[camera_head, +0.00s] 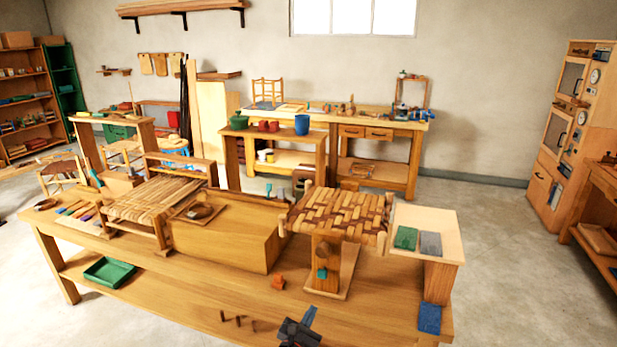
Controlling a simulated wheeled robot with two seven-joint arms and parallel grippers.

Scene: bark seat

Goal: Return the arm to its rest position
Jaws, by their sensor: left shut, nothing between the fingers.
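My left gripper (299,331) shows at the bottom edge of the head view, dark with a blue part sticking up. It is shut and holds nothing. It is at the near side of the wooden workbench (180,290), and the rest of its arm is out of the picture. My right gripper is not in view. A woven bark seat (340,214) in tan and brown sits on a wooden post stand on the bench, farther back than the gripper.
A blue block (429,318) lies at the bench's right end. A side tray (440,218) holds green and grey blocks. A woven stool (150,199) stands at left.

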